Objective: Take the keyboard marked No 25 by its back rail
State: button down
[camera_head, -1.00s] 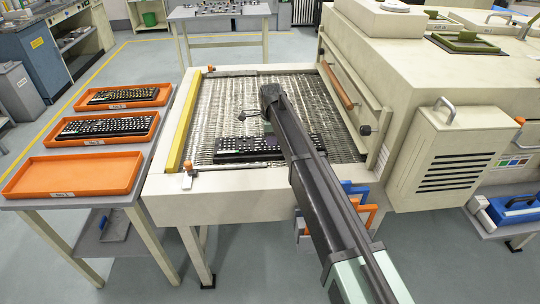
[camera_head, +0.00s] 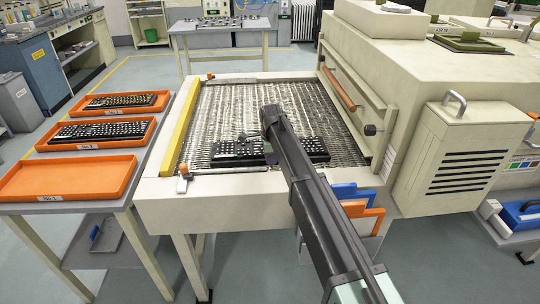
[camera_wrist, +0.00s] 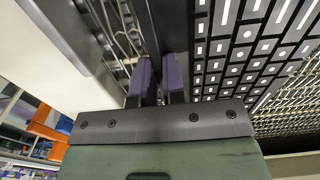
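A black keyboard (camera_head: 300,147) with pale key marks lies on the mesh belt (camera_head: 250,100) of the cream machine, near its front end. No number can be read on it. In the wrist view my two purple fingertips (camera_wrist: 157,78) stand a small gap apart, beside a dark strip along the keyboard's edge. The key rows (camera_wrist: 245,45) fill the right of that view. I cannot tell whether the strip lies between the fingers or is gripped.
Three orange trays stand on the left table. The near tray (camera_head: 68,180), marked No 1, is empty; the middle tray (camera_head: 96,133) and far tray (camera_head: 125,103) hold keyboards. A yellow rail (camera_head: 181,125) and the cream machine housing (camera_head: 430,60) flank the belt.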

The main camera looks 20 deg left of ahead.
dwell(0.4)
notch_tip(320, 180, up, 20)
jog(key=p, duration=2)
